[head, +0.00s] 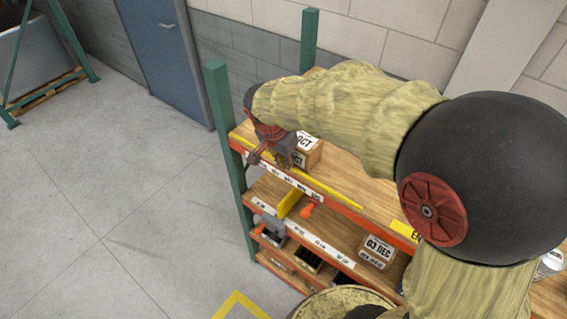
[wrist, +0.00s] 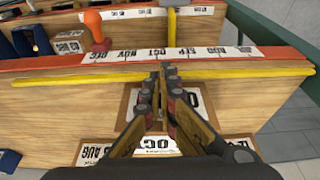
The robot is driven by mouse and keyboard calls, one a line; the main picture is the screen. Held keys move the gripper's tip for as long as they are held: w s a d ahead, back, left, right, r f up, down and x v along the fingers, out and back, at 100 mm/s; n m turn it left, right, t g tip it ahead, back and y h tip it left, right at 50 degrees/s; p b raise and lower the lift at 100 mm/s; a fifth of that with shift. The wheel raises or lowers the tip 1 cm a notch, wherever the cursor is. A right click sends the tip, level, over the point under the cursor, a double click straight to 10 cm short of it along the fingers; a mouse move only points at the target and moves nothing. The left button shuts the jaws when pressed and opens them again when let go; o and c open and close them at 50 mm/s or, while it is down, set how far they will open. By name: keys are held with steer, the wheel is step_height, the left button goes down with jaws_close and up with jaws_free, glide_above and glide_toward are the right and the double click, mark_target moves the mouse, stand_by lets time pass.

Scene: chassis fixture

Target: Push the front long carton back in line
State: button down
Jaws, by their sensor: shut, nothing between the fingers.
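A brown carton with white OCT labels (head: 306,155) stands on the top shelf, just right of my gripper (head: 262,150) in the head view. In the wrist view the carton (wrist: 128,105) lies below and around my fingers, and they cover much of it. My gripper (wrist: 165,78) is shut with nothing between its fingers, its tips near the yellow rail. I cannot tell whether it touches the carton.
A yellow rail (head: 335,193) runs along the shelf front, above an orange beam with month labels (wrist: 170,52). A green post (head: 225,125) stands close left of my gripper.

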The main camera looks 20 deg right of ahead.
steer(key=shift+w+d, duration=0.1)
steer(key=shift+d, duration=0.05)
steer(key=w+d, duration=0.3)
steer(key=d, duration=0.2)
steer(key=w+d+b, duration=0.1)
steer(key=w+d, duration=0.3)
steer(key=d, duration=0.1)
steer(key=w+d+b, duration=0.1)
steer(key=w+d, duration=0.2)
steer(key=d, duration=0.3)
steer(key=shift+w, duration=0.35)
